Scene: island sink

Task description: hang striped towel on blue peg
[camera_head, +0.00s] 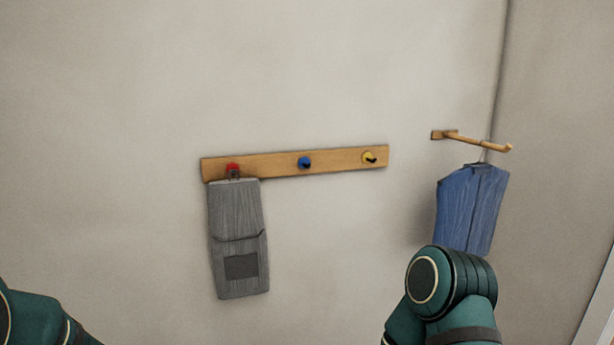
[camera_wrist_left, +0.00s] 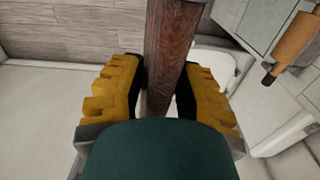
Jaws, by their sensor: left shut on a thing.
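The blue peg (camera_head: 304,162) is the middle one on a wooden rail (camera_head: 338,160) on the wall in the head view, and nothing hangs on it. In the left wrist view my left gripper (camera_wrist_left: 160,82), with yellow fingers, is shut on a long reddish-brown, grained strip (camera_wrist_left: 172,40). The strip runs up out of the top of the picture. I cannot tell whether it is the striped towel; no other striped towel shows. My left gripper is outside the head view, where only part of my arm shows. My right gripper is not in view.
A grey apron-like cloth (camera_head: 238,225) hangs from the red peg (camera_head: 233,170), left of the blue one. The yellow peg (camera_head: 369,158) is bare. A blue garment (camera_head: 470,208) hangs on a wooden arm (camera_head: 478,143) at right. The wall below the blue peg is clear.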

